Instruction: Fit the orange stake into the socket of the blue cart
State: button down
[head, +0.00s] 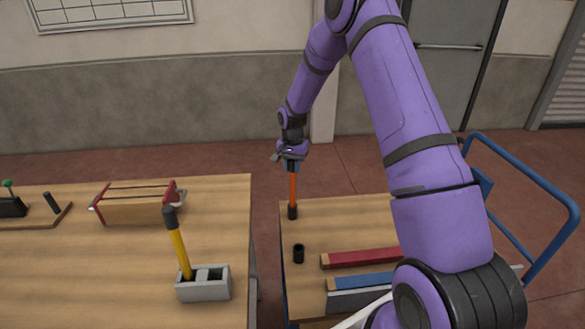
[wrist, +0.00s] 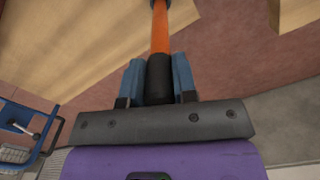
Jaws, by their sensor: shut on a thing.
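The orange stake (head: 292,187) has black ends and hangs upright, with its lower end over the wooden deck of the blue cart (head: 350,212). My gripper (head: 291,162) is shut on the stake's black upper end. The wrist view shows the stake's orange shaft (wrist: 160,28) leading away from between the two blue-grey fingers (wrist: 158,80). The socket (head: 298,253), a short black open tube, stands near the deck's left edge. The stake's lower tip appears behind the socket and slightly left, apart from it. The socket cannot be made out in the wrist view.
Red (head: 360,257) and blue (head: 360,281) bars lie right of the socket. The cart's blue handle (head: 568,232) rises at the right. Left, across a narrow gap, a wooden table (head: 80,265) holds a yellow stake (head: 180,252) in a grey block (head: 203,290) and a red-ended frame (head: 140,207).

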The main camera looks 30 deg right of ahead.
jog(key=shift+f, duration=0.35)
jog(key=c, duration=0.9)
grip_release()
jog(key=shift+f, duration=0.1)
